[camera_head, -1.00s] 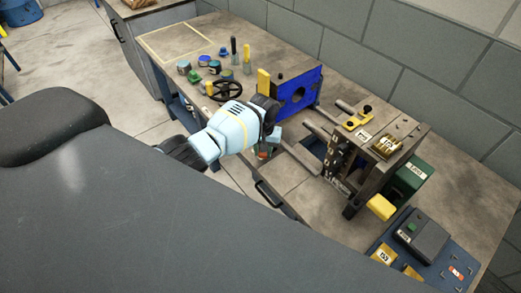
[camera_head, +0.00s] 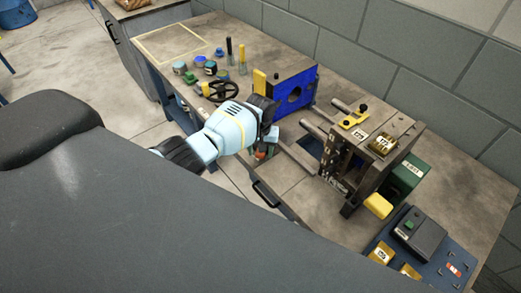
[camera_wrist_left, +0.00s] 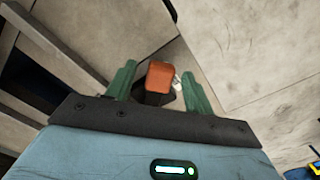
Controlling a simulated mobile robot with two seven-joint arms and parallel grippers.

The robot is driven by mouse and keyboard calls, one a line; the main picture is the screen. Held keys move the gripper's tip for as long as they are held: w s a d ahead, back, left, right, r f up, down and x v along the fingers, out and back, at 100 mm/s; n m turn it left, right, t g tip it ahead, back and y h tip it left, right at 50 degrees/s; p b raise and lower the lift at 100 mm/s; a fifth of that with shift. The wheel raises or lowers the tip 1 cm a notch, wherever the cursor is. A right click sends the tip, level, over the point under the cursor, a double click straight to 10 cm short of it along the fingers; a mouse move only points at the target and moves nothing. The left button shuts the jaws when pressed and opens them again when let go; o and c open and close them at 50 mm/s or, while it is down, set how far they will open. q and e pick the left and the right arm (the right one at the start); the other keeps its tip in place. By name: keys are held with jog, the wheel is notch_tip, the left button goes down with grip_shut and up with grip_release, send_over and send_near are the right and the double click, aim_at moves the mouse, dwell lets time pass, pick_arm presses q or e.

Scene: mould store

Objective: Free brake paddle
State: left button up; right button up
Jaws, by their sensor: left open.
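An orange-red block on a dark stem (camera_wrist_left: 159,76), which looks like the brake paddle, sits between the fingers of my left gripper (camera_wrist_left: 160,70) in the left wrist view. The green fingers are apart, with a gap on each side of the block. In the head view my left gripper (camera_head: 267,143) points down at the bench's front edge, and only a small red part of the block (camera_head: 262,153) shows below it. The block's mounting is hidden. My right gripper is not in view.
A steel press frame with rods (camera_head: 372,155), a yellow pad (camera_head: 378,206) and a control box (camera_head: 420,232) lie right. A drawer handle (camera_head: 265,194) juts out in front.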

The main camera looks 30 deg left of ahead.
pick_arm(q)
jog(key=shift+r, duration=0.1)
jog(key=shift+r, duration=3.8)
jog(key=s+d+f+m, duration=0.1)
jog(key=s+d+f, duration=0.2)
jog(key=s, duration=0.4)
jog(key=s+d+f+m, duration=0.2)
jog(key=s+f, duration=0.1)
jog(key=s, duration=0.3)
jog(key=s+d+f+m, duration=0.1)
jog(key=s+d+f, duration=0.25)
jog(key=s, duration=0.35)
jog(key=s+a+r+m+t, duration=0.1)
jog(key=s+r, duration=0.2)
jog(key=s, duration=0.7)
jog(key=s+a+r+m+t, duration=0.15)
jog(key=s+r, duration=0.25)
jog(key=s, duration=0.5)
jog(key=w+d+f+t+h, duration=0.1)
jog(key=w+d+f+t, duration=0.1)
jog(key=w+f+t, duration=0.4)
jog(key=shift+f+n+t+h, duration=0.4)
jog(key=shift+f+t, duration=0.15)
jog(key=shift+f, duration=1.6)
